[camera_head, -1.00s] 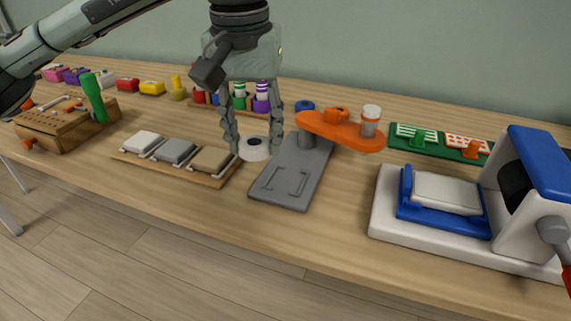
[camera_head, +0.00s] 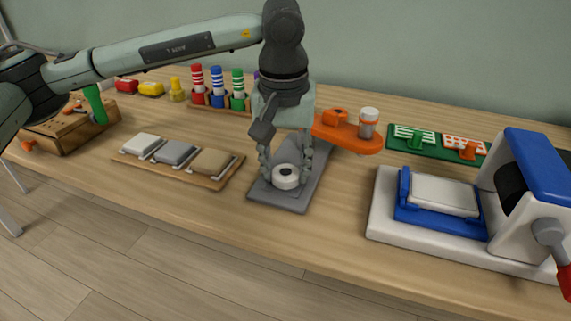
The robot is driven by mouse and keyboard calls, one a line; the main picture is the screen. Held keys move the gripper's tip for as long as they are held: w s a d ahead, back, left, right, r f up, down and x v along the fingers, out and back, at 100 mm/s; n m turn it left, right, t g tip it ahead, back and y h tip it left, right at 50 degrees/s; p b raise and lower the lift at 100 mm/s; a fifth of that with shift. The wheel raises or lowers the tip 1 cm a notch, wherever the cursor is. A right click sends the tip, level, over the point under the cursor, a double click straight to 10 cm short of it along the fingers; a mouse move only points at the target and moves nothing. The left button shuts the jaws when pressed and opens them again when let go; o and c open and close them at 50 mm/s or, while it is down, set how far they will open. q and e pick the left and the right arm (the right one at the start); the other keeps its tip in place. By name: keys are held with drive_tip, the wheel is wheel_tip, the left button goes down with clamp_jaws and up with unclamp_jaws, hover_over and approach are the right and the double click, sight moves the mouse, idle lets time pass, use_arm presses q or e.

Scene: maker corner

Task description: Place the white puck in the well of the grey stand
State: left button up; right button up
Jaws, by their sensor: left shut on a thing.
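The white puck (camera_head: 286,180) has a dark centre hole and is between the fingers of my left gripper (camera_head: 286,172). My left gripper points down and is shut on the puck. The puck is over the front part of the grey stand (camera_head: 290,203), where the well is. The puck and fingers hide most of the well, and I cannot tell whether the puck touches the stand. My right gripper is not in view.
A white and blue press (camera_head: 435,230) stands to the right. A green rack (camera_head: 411,143) and marker holder (camera_head: 215,104) are behind. Bare table lies between stand and press.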

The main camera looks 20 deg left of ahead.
use_arm(q)
drive_tip(key=shift+f, duration=0.1)
drive_tip(key=shift+f, duration=0.1)
drive_tip(key=o, duration=1)
drive_tip(key=shift+o, duration=0.2)
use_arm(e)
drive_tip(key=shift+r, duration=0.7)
